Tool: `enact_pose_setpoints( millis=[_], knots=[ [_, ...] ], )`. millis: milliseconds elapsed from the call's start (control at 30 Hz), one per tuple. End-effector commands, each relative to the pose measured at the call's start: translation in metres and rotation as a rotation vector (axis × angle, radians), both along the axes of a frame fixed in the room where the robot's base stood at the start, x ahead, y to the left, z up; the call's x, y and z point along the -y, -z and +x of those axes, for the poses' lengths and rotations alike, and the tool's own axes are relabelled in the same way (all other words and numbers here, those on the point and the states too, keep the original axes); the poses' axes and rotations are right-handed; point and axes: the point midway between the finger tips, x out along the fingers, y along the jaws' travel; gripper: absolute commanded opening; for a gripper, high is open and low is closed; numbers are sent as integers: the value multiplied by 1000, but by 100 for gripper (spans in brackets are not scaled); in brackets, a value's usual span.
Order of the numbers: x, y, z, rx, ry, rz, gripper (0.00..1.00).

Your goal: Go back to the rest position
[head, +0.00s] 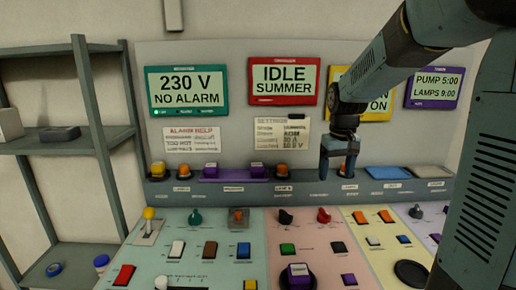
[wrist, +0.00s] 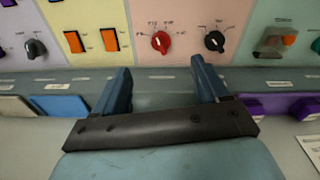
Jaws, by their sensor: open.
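My gripper (head: 337,174) hangs from my arm at the right of the head view, with its fingers pointing down. It is in front of the upright back board, above the ledge behind the sloped control panel (head: 205,221). In the wrist view, my gripper (wrist: 161,70) shows two blue fingers spread apart with nothing between them. The ledge (wrist: 160,84) and the panel's red knob (wrist: 161,42) and black knob (wrist: 215,41) lie beyond the fingertips. I cannot tell how far the fingertips are above the ledge.
Several screens stand on the back board, including the green-framed "230 V NO ALARM" screen (head: 187,91) and the red-framed "IDLE SUMMER" screen (head: 284,81). My arm partly covers the yellow-framed screen (head: 376,107). A yellow-topped lever (head: 149,214) stands up at the panel's left. A grey shelf (head: 66,147) is farther left.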

Motion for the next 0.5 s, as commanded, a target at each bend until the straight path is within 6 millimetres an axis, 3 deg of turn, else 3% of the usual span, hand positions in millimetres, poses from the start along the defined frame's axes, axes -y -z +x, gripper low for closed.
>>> enact_pose_setpoints(
  millis=[200, 500],
  knots=[
    [-2, -32, -51, 87, 31, -1, 74],
    [-2, -58, -120, 203, 76, 8, 74]
  ],
)
